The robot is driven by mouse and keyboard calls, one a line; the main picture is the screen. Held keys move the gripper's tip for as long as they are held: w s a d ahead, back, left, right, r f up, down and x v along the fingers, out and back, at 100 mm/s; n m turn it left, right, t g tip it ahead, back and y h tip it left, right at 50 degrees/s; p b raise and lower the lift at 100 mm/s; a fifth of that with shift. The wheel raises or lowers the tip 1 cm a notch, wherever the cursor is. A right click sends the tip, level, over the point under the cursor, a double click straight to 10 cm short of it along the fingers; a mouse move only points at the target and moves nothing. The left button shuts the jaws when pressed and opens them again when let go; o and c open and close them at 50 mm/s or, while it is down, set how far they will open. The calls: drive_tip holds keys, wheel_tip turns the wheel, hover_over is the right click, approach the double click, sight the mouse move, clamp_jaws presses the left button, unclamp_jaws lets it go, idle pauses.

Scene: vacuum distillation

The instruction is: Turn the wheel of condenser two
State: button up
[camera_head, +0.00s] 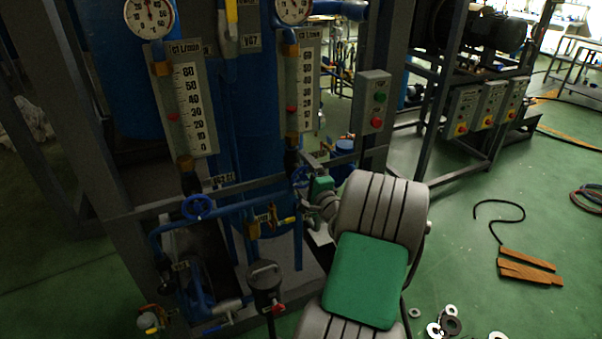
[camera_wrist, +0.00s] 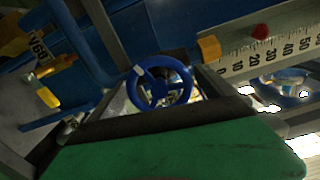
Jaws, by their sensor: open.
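A blue handwheel (camera_head: 300,176) sits below the right flowmeter, partly hidden in the head view. What looks like the same wheel (camera_wrist: 160,86) faces me in the middle of the wrist view, with its spokes and rim showing. A second blue wheel (camera_head: 198,207) sits below the left flowmeter. I read no condenser number on either wheel. My gripper (camera_head: 309,190) is open, close to the right wheel and just to its right. Its fingers are small and hard to make out, and I see no hold on the rim.
The right flowmeter (camera_head: 306,90) rises above the wheel. A yellow-handled valve (camera_head: 286,221) sits below it on the blue pipes. A grey switch box (camera_head: 374,100) hangs on the frame post at right. Washers (camera_head: 450,325) and wooden pieces (camera_head: 528,268) lie on the green floor.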

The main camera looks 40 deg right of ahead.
sight(307, 178)
drive_tip(key=b+v, duration=0.1)
drive_tip(key=v, duration=0.6)
